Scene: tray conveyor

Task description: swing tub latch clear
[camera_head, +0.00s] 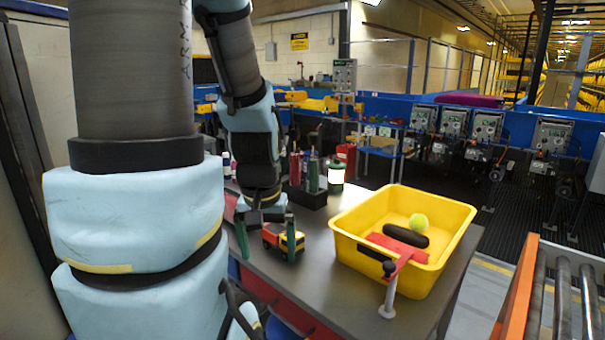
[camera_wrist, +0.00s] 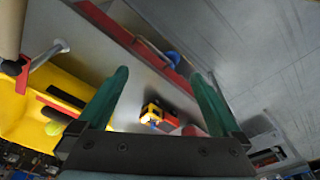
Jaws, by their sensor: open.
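The yellow tub (camera_head: 345,222) stands on the grey table at the right. A red latch arm (camera_head: 402,259) with a black knob (camera_head: 389,268) lies over the tub's near rim, from a pale post (camera_head: 387,300) beside it. In the wrist view the latch (camera_wrist: 22,76) and post (camera_wrist: 50,52) are at the upper left, beside the tub (camera_wrist: 12,110). My gripper (camera_head: 267,238) is open and empty, left of the tub and apart from the latch. Its green fingers show in the wrist view (camera_wrist: 163,85), with the toy truck (camera_wrist: 152,112) seen between them.
The orange and yellow toy truck (camera_head: 284,241) is on the table near my fingers. A tennis ball (camera_head: 419,221) and a black oblong thing (camera_head: 406,235) lie in the tub. A dark holder (camera_head: 307,197) and green canister (camera_head: 336,178) stand behind. A roller conveyor (camera_head: 560,305) is at right.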

